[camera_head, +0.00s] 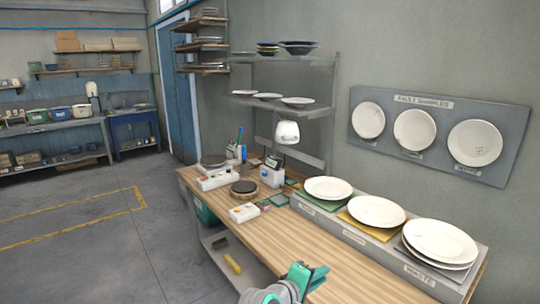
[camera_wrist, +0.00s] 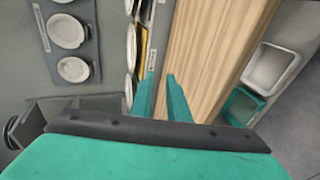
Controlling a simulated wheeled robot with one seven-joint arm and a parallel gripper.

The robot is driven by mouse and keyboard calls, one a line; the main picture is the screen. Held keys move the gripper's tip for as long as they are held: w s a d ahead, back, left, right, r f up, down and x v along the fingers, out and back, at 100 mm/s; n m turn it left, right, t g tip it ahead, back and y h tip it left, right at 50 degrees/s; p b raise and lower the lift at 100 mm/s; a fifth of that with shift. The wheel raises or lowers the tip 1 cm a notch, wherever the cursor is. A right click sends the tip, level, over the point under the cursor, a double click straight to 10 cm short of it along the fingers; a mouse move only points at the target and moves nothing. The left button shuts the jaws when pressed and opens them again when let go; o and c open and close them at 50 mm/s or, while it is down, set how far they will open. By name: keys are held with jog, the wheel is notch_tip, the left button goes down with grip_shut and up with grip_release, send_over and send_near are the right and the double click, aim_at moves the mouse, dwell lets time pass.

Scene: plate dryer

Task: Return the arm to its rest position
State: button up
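My gripper (camera_head: 308,272) is teal and hangs over the front edge of the wooden bench (camera_head: 330,246), at the lower middle of the head view. The rest of the arm is mostly below the frame in the head view.
White plates (camera_head: 328,188) lie on coloured mats along the bench's wall side, right of my gripper. A weighing plate (camera_head: 244,187) and small boxes stand farther back. Grey floor (camera_head: 90,262) at left is clear.

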jog(key=s+a+f+t+y, duration=0.1)
jog(key=s+f, duration=0.2)
jog(key=f, duration=0.4)
jog(key=s+a+f+t+y, duration=0.1)
jog(key=s+a+f, duration=0.15)
jog(key=f, duration=0.35)
jog(key=s+a+f+t+y, duration=0.1)
jog(key=s+a+f+y, duration=0.1)
jog(key=s+f, duration=0.4)
jog(key=s+a+f+t+y, duration=0.1)
jog(key=s+a+f+y, duration=0.2)
jog(key=s, duration=0.5)
jog(key=s+a+f+m+y, duration=0.1)
jog(key=s+a+m, duration=0.1)
jog(key=s, duration=0.6)
jog(key=s+a+f+m+y, duration=0.1)
jog(key=s+a, duration=0.1)
jog(key=s, duration=0.6)
jog(key=s+a+r+m, duration=0.1)
jog(key=s+r+m, duration=0.2)
jog(key=s, duration=0.3)
jog(key=s+r+m+t, duration=0.1)
jog(key=s+r+m, duration=0.1)
jog(key=s+r, duration=0.3)
jog(key=shift+s+a+m+y, duration=0.3)
jog(key=shift+s+a+m, duration=0.1)
jog(key=shift+s, duration=0.65)
